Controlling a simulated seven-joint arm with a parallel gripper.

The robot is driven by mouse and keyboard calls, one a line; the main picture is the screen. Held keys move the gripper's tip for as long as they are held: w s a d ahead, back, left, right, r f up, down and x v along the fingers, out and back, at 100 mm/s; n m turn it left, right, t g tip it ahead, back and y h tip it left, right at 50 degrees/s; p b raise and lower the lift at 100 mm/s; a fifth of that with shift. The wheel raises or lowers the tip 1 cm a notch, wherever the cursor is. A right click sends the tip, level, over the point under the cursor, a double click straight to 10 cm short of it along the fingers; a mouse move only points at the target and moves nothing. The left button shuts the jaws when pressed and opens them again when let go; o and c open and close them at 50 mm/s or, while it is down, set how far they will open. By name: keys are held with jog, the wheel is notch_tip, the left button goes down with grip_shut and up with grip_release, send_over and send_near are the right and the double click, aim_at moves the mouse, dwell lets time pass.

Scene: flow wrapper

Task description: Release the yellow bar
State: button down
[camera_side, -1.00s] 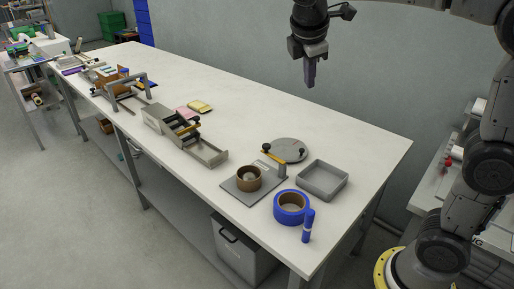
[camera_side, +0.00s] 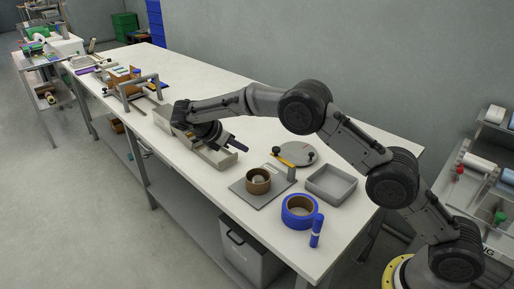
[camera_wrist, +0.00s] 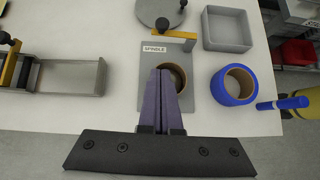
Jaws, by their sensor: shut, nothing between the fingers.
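My gripper (camera_side: 236,143) has its purple fingers closed together, with nothing between them; the wrist view shows them too (camera_wrist: 164,75). A yellow bar (camera_side: 284,161) with a black knob is on the spindle stand (camera_side: 246,197), behind a brown roll (camera_side: 258,187). The wrist view shows this bar (camera_wrist: 182,35) beyond my fingertips, which partly cover the roll (camera_wrist: 182,76). Another yellow bar (camera_wrist: 10,64) with a black knob crosses the long grey tray fixture (camera_wrist: 73,64) at the left of the wrist view. My arm hides that bar in the side view. I cannot tell which bar is meant.
A blue tape roll (camera_side: 299,211) and a blue marker (camera_side: 317,230) stand near the table's front corner. An empty grey tray (camera_side: 332,184) and a round grey disc (camera_side: 298,153) lie behind. The right rear table (camera_side: 385,148) is bare.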

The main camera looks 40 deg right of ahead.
send_near(274, 155)
jog(key=f, duration=0.1)
jog(key=a+f, duration=0.1)
jog(key=shift+s+f, duration=0.2)
jog(key=shift+f, duration=0.2)
jog(key=d, duration=0.4)
jog(key=shift+d+f, duration=0.1)
jog(key=shift+w+d+m+g, duration=0.15)
jog(key=shift+d+m+g, duration=0.1)
jog(key=shift+d+m, duration=0.2)
jog(key=shift+w+d+m+g, duration=0.25)
jog(key=shift+d+m, duration=0.1)
jog(key=shift+d, duration=0.2)
jog(key=shift+s, duration=0.1)
